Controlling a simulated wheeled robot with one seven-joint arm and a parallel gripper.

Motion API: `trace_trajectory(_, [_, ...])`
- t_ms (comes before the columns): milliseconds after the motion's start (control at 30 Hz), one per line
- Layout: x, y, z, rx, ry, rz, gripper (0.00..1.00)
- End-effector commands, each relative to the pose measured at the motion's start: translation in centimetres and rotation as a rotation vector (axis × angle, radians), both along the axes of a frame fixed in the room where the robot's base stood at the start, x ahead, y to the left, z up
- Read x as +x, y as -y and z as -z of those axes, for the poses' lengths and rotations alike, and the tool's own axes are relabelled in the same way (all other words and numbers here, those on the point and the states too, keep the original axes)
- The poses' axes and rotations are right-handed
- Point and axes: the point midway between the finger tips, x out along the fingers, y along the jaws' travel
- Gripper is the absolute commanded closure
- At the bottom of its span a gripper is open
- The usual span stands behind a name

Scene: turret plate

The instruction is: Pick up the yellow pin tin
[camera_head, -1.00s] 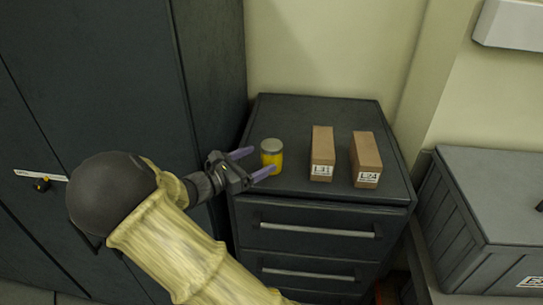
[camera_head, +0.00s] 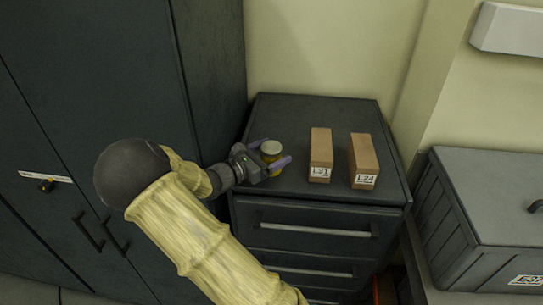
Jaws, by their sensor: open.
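The yellow pin tin (camera_head: 272,151) is a small cylinder with a grey-green lid, upright near the left side of the dark cabinet top. My gripper (camera_head: 272,153) reaches in from the left with its purple fingers apart. One finger lies along the far left side of the tin and the other along its near right side, so the tin stands between them. The gripper's near finger and body hide part of the tin's lower side. I cannot tell whether the fingers touch it.
Two brown boxes, labelled L31 (camera_head: 320,155) and L24 (camera_head: 364,160), stand right of the tin on the drawer cabinet (camera_head: 310,108). A tall dark locker (camera_head: 95,70) is close on the left. A grey lidded crate (camera_head: 495,190) sits at right. The cabinet top behind the tin is clear.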

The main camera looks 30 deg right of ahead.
Motion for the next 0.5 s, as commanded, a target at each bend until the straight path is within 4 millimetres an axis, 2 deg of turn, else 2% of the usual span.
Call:
trace_trajectory(400, [-0.01,-0.04,0.02,0.0,0.0,0.0,0.2])
trace_trajectory(500, [-0.03,0.03,0.02,0.0,0.0,0.001,0.39])
